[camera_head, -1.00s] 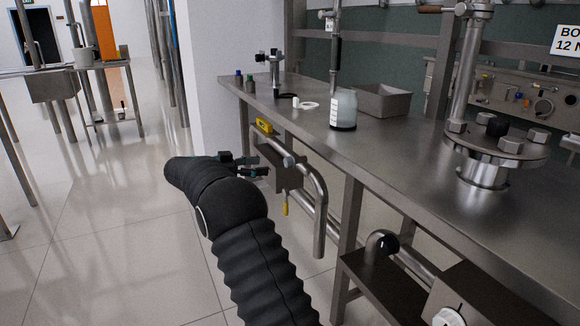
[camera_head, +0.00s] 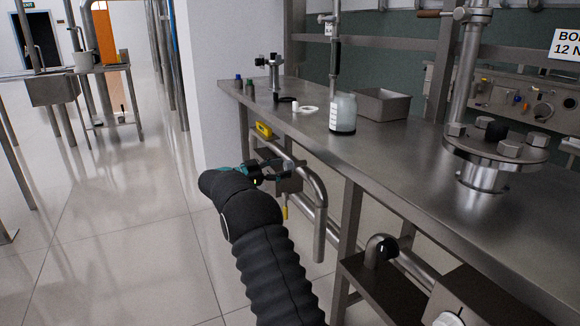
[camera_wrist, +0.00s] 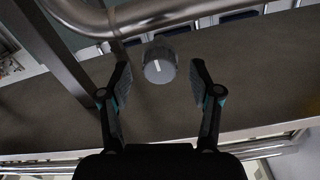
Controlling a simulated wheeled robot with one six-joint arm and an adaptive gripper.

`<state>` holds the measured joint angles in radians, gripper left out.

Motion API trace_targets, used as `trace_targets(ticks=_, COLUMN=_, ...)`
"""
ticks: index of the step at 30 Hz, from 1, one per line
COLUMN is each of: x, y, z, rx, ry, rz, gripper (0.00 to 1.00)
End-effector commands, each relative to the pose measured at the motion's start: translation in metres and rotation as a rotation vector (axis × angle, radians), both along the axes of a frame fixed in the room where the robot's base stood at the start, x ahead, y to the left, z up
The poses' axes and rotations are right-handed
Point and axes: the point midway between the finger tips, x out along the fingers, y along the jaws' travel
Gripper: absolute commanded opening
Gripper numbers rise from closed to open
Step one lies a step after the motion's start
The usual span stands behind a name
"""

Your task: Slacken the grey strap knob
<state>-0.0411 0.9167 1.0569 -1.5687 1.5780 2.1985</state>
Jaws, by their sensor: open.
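The grey strap knob (camera_wrist: 160,62) shows in the wrist view as a round ribbed knob with a white line on its face. My gripper (camera_wrist: 161,74) is open, with one finger on each side of the knob. The fingertips appear apart from it, with gaps at left and right. In the head view my gripper (camera_head: 282,172) is at the bracket and bent pipe below the bench's front edge. My gripper partly covers that bracket, and I cannot clearly make out the knob there.
A bent steel pipe (camera_head: 319,205) hangs just right of my gripper. A yellow device (camera_head: 264,130) is under the bench edge. The steel bench (camera_head: 385,150) carries a bottle (camera_head: 343,113), a tray (camera_head: 381,103) and a bolted flange (camera_head: 495,147).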

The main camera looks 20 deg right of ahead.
Motion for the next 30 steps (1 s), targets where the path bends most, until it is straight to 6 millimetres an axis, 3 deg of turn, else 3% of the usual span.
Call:
trace_targets(ticks=3, x=0.000, y=-0.017, z=0.000, rx=0.000, ry=0.000, rz=-0.001, gripper=0.64)
trace_targets(ticks=9, x=0.001, y=-0.032, z=0.000, rx=0.001, ry=0.000, rz=0.000, gripper=0.64)
trace_targets(ticks=19, x=0.001, y=-0.035, z=0.000, rx=0.001, ry=0.000, rz=0.000, gripper=0.64)
trace_targets(ticks=26, x=0.001, y=-0.035, z=0.000, rx=0.001, ry=0.000, rz=0.000, gripper=0.06)
trace_targets(ticks=30, x=0.001, y=-0.035, z=0.000, rx=0.001, ry=0.001, rz=0.000, gripper=0.03)
